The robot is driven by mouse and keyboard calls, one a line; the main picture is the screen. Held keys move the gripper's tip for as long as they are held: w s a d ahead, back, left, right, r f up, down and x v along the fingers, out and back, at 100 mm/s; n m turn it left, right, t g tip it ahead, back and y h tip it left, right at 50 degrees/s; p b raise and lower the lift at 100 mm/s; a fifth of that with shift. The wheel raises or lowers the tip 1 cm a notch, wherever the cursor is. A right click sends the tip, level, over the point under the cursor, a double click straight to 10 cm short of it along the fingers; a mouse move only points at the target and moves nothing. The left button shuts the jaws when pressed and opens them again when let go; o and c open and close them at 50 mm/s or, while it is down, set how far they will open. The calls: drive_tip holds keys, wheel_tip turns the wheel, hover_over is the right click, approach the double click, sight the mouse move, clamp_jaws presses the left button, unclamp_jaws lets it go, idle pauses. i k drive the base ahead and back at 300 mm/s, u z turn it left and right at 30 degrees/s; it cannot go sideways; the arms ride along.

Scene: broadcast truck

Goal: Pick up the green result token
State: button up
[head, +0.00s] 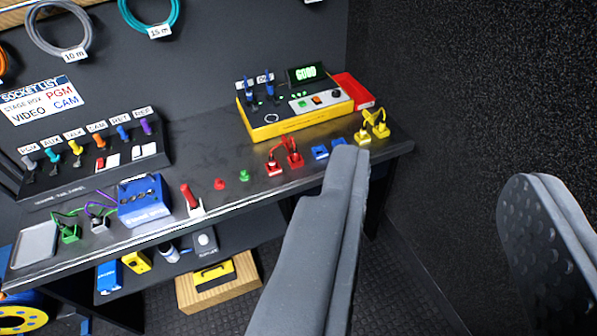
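The green result token (244,175) is a small green piece lying on the dark bench top near its front edge. A similar red token (219,184) lies just left of it. My gripper (440,185) is in the foreground with its two grey fingers far apart. It is open, with nothing between the fingers. The left finger's tip overlaps the bench's right end in the picture, right of the green token. The token is fully visible, well beyond and left of the fingers.
A red lever (192,199) and blue box (145,198) stand left of the tokens. Red plugs (285,157), blue pieces (320,152) and yellow plugs (372,128) stand right. A yellow tester (290,122) stands behind. A dark wall (470,80) closes the right side.

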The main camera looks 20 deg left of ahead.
sight(244, 175)
drive_tip(key=z, duration=2.9)
drive_tip(key=k, duration=2.4)
drive_tip(key=u, duration=1.85)
drive_tip(key=i, duration=0.75)
drive_tip(key=u, duration=0.05)
